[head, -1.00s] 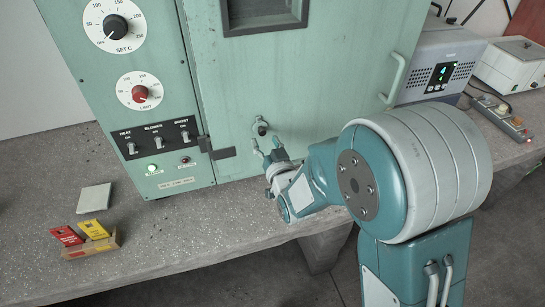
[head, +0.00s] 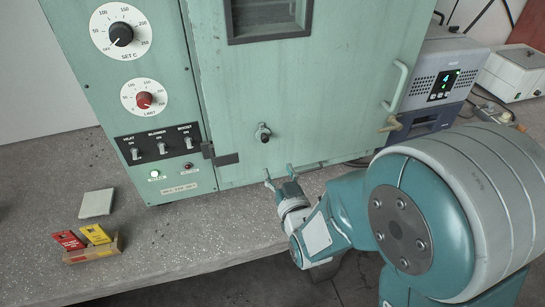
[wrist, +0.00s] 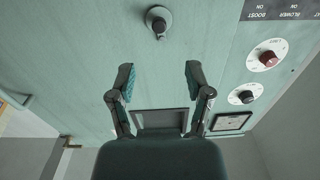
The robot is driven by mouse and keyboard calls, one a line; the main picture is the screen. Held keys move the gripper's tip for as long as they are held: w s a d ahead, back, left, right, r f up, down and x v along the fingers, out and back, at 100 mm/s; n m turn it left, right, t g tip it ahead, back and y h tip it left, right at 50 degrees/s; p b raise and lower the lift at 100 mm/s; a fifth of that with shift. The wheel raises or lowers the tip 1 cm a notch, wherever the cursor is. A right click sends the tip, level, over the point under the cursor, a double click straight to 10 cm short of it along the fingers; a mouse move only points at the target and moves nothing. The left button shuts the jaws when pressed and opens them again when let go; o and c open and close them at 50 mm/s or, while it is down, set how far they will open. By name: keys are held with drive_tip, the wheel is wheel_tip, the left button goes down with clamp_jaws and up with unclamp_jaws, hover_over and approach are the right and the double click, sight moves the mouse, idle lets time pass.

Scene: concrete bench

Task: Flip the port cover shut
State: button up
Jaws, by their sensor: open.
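The port (head: 263,133) is a small round fitting on the green oven door, with a grey rim and a dark middle. In the wrist view, which is upside down, the port (wrist: 158,20) shows as a grey disc with a dark stub at its centre. The cover is too small to tell apart clearly from the fitting. My gripper (head: 280,172) is open and empty, below the port and apart from it, near the door's lower edge. In the wrist view its two fingers (wrist: 160,73) stand wide apart with nothing between them.
The oven door (head: 330,90) has a handle (head: 396,90) on its right and a latch (head: 222,157) at its lower left. A card box (head: 95,250) and a pale square tile (head: 97,203) lie on the bench at left. A grey instrument (head: 440,75) stands at right.

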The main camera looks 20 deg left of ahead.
sight(265, 141)
drive_tip(key=x, duration=1)
drive_tip(key=shift+w+a, duration=0.15)
drive_tip(key=shift+w, duration=0.2)
clamp_jaws()
